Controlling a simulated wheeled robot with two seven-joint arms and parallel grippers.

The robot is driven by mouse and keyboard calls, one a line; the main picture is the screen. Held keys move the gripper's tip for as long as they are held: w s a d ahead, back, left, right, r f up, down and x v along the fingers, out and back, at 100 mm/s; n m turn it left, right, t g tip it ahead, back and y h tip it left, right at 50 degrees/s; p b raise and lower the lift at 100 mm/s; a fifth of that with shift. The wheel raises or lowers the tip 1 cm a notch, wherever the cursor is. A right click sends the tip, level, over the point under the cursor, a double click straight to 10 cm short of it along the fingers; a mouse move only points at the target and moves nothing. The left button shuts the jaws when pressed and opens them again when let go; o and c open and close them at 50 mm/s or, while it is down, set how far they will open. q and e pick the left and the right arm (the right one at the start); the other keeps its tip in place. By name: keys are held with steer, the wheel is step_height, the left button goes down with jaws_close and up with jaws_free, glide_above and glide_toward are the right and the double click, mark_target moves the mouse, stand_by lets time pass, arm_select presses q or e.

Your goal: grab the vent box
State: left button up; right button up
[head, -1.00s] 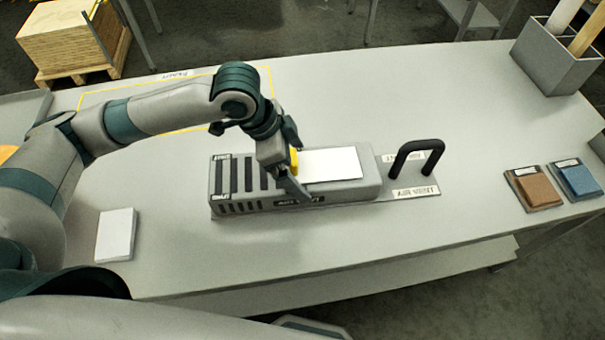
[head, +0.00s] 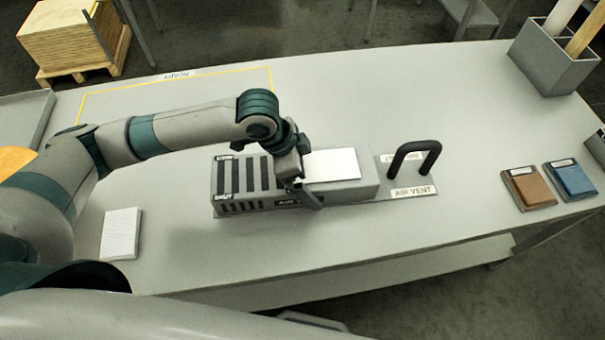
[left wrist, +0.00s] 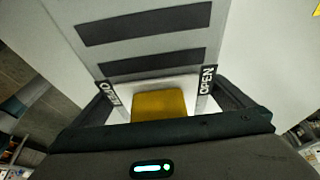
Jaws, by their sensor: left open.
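The vent box (head: 340,190) is a grey box with black slots on top and on its front, a white panel and SHUT and AIR VENT labels. It lies flat on the table, with a black upright handle (head: 411,157) at its right end. My left gripper (head: 300,186) is over the middle of the box, jaws open and pointing down. In the left wrist view, a yellow tab (left wrist: 160,105) sits between the open fingers, with OPEN labels on either side and dark slots beyond. I cannot tell whether the fingers touch it. The gripper hides the tab in the head view.
A white pad (head: 121,233) lies at the left. Brown (head: 529,188) and blue (head: 572,180) blocks lie at the right. A grey holder (head: 555,58) stands at the back right. The yellow-outlined area (head: 180,85) behind my arm looks empty.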

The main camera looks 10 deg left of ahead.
mark_target(312, 167)
stand_by(0.3)
arm_select(q)
steer(key=shift+r, duration=0.1)
steer(key=c, duration=1.6)
steer(key=shift+c, duration=0.2)
steer(key=shift+r, duration=0.25)
steer(key=shift+w+r+b, duration=0.1)
steer(key=shift+r+b, duration=0.4)
steer(key=shift+r, duration=0.45)
steer(key=shift+d+r, duration=0.25)
steer(key=shift+r, duration=0.65)
steer(key=s+d+r+b, duration=0.3)
steer(key=d+r, duration=0.3)
steer(key=d, duration=0.5)
steer(key=shift+r, duration=0.35)
